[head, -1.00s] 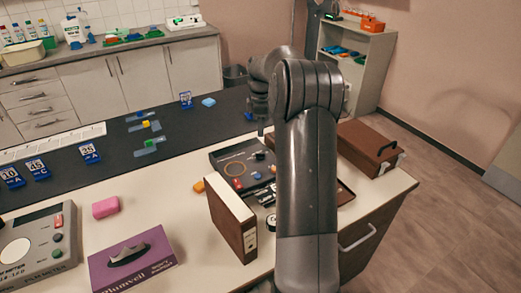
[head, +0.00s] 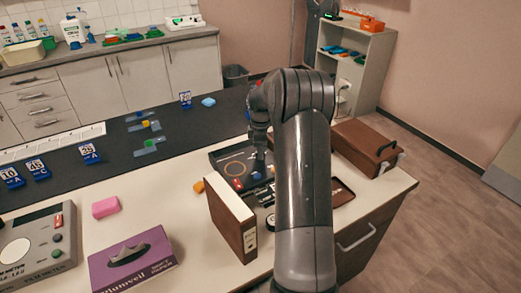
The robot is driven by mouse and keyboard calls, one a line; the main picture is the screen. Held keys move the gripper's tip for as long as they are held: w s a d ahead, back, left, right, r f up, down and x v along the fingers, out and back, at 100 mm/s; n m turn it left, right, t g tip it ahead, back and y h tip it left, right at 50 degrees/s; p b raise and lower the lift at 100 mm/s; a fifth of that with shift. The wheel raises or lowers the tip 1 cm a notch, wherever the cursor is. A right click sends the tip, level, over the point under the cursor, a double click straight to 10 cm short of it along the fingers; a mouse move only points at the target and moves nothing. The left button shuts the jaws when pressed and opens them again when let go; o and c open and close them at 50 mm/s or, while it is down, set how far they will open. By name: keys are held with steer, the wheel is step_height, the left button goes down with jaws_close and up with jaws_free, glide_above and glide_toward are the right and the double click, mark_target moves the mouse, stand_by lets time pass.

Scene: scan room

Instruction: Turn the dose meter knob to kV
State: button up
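The dose meter appears to be the dark boxy device (head: 222,158) on the counter, left of my arm. Its top has a round orange-ringed dial (head: 235,169), a red button (head: 237,184) and a small blue part. Its right side, including any knob there, is largely hidden by my arm and gripper. The knob's setting and the kV label cannot be read. My gripper (head: 262,148) points down over the right side of the device. Its fingertips are small and dark, so I cannot tell whether they are open or touch the knob.
A white and brown binder (head: 230,220) stands in front of the device. A brown case (head: 366,147) is at the right. A grey film meter (head: 40,240), a purple tissue box (head: 132,262) and a pink block (head: 105,207) are at the left. Blue number tags stand on the dark mat.

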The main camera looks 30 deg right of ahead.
steer(key=shift+c, duration=0.2)
jaws_close()
steer(key=shift+m, duration=0.3)
steer(key=m, duration=0.3)
steer(key=shift+m, duration=2)
steer(key=shift+o, duration=0.2)
jaws_free()
